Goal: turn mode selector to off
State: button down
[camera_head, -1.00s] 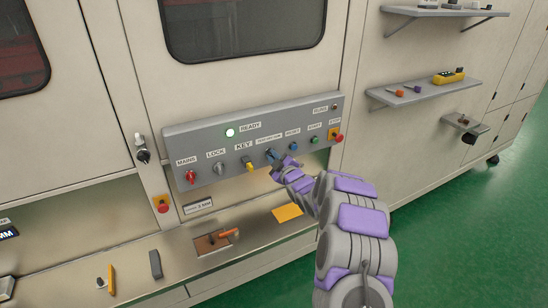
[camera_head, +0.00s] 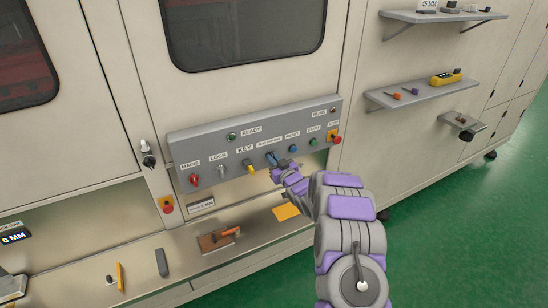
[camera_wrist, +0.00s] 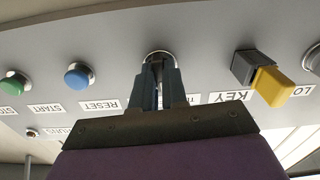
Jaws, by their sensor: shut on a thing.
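The grey control panel (camera_head: 190,148) carries a row of controls. The mode selector (camera_wrist: 159,54) is the round-based knob between the yellow key switch (camera_wrist: 272,84) and the blue RESET button (camera_wrist: 79,76). My gripper (camera_wrist: 162,82) is shut on the selector in the wrist view, its two blue-grey fingers on either side of it. The fingers hide most of the knob, so I cannot tell its exact pointing direction. In the head view my gripper (camera_head: 274,162) reaches the panel from the right. The selector's label there is too small to read.
The READY lamp (camera_head: 231,137) is dark. Nearby are the red MAINS switch (camera_head: 194,180), the green START button (camera_head: 314,142) and the red STOP button (camera_head: 337,140). A ledge below holds an orange-handled tool (camera_head: 228,232). Shelves (camera_head: 425,92) stand at the right.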

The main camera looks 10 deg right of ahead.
jog(key=shift+w+r+m, duration=0.1)
jog(key=shift+r+m, duration=0.3)
jog(key=shift+m, duration=0.1)
jog(key=c, duration=1.5)
grip_release()
jog(key=o, duration=0.3)
jog(key=shift+f, duration=0.25)
jog(key=shift+o, duration=0.2)
jog(key=v, duration=1.7)
